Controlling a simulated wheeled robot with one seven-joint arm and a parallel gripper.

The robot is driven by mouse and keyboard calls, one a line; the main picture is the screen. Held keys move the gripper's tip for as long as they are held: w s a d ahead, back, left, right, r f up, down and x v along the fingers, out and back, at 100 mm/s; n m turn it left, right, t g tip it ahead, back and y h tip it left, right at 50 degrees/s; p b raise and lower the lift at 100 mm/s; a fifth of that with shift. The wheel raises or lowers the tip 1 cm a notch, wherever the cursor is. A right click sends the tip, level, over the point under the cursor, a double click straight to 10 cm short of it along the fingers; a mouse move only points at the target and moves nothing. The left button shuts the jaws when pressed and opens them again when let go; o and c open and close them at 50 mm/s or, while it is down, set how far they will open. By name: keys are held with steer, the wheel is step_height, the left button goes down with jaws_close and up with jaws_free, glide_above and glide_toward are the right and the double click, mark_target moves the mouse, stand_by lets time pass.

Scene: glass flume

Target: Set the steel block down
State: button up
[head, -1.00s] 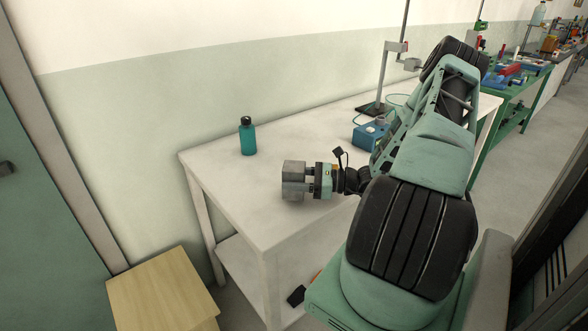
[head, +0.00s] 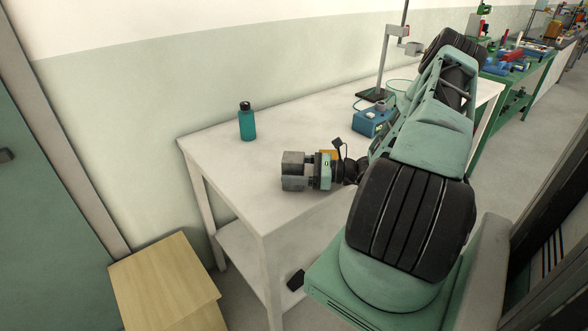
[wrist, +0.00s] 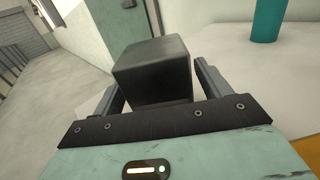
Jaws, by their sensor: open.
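The steel block (head: 292,165) is a grey cube by the left part of the pale table's (head: 225,172) front edge. It appears to rest on the tabletop, though its underside contact is not clear. My gripper (head: 307,172) reaches in from the right, its fingers open on either side of the block. In the wrist view the block (wrist: 153,70) stands between the two fingers, with a visible gap beside the right finger. The block's lower part is hidden there.
A teal bottle (head: 247,122) stands behind the block near the wall. A blue device (head: 372,122) and a stand (head: 384,70) are further right. A wooden cabinet (head: 165,280) is at lower left. The tabletop left of the block is clear.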

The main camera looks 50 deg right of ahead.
steer(key=b+v, duration=0.3)
steer(key=v, duration=0.9)
steer(key=shift+r, duration=0.1)
